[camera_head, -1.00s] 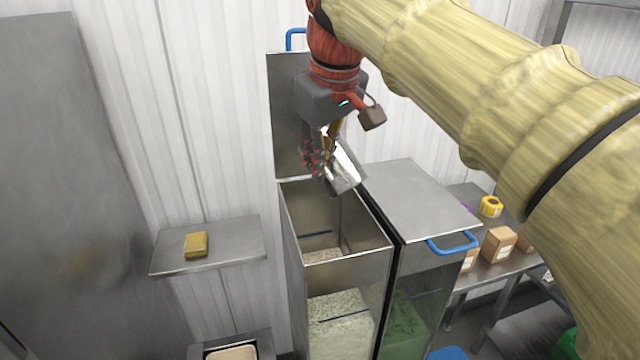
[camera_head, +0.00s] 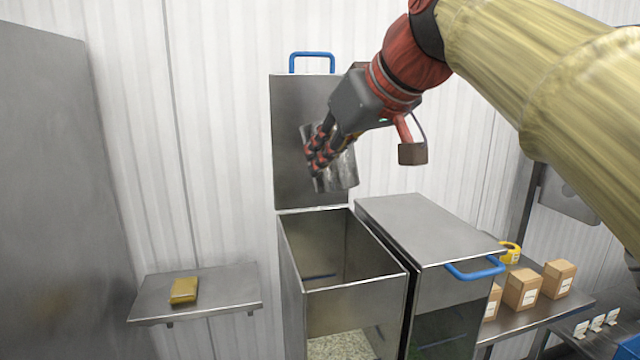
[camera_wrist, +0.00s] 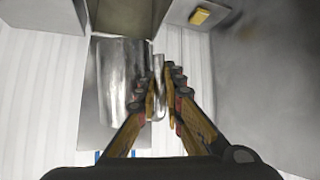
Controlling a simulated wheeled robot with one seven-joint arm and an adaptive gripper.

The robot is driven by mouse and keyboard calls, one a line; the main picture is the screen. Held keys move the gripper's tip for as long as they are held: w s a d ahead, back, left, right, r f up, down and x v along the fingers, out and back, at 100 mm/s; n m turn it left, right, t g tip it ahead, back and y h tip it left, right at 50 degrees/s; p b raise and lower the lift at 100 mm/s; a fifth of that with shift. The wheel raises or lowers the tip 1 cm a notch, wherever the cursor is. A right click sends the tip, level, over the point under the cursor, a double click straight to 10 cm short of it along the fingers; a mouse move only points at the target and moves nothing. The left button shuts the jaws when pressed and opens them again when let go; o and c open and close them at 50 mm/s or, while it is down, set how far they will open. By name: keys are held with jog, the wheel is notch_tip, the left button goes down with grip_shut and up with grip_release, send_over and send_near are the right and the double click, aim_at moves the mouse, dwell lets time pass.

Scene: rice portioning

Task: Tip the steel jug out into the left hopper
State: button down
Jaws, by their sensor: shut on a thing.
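The steel jug (camera_head: 343,172) hangs in the air in front of the raised lid of the left hopper (camera_head: 355,302), above the hopper's open mouth. It stands close to upright with a slight lean. My gripper (camera_head: 318,160) is shut on its handle, which shows between the fingers in the wrist view (camera_wrist: 158,75). The jug's body (camera_wrist: 122,85) is left of the fingers there. I cannot see whether anything is in the jug. The left hopper is open, and pale grains (camera_head: 342,346) show through its front window.
The left hopper's lid (camera_head: 300,100) stands up behind it. The right hopper (camera_head: 425,232) is closed, with a blue handle (camera_head: 475,269). A wall shelf (camera_head: 225,287) at left holds a yellow packet (camera_head: 184,290). Cartons (camera_head: 522,288) and yellow tape stand on a bench at right.

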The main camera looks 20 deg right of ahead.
jog(key=shift+r+t+y+b, duration=0.2)
jog(key=shift+t+y+b, duration=0.7)
jog(key=shift+b, duration=2.4)
jog(key=shift+r+t+b, duration=0.4)
jog(key=shift+r+t, duration=0.05)
jog(key=shift+t, duration=0.15)
jog(key=shift+f, duration=0.1)
notch_tip(320, 180, down, 15)
jog(key=s+a+b, duration=0.1)
jog(key=s+b, duration=0.1)
jog(key=b, duration=0.4)
jog(key=shift+s+m, duration=0.3)
jog(key=shift+s, duration=0.05)
jog(key=r+g+p, duration=0.1)
jog(key=p, duration=0.4)
jog(key=r+m+g+p, duration=0.1)
jog(key=r+p, duration=0.1)
jog(key=p, duration=0.3)
jog(key=s+r+m+g+p, duration=0.1)
jog(key=r+g+p, duration=0.1)
jog(key=p, duration=0.3)
jog(key=shift+a+r, duration=0.1)
jog(key=shift+a, duration=0.1)
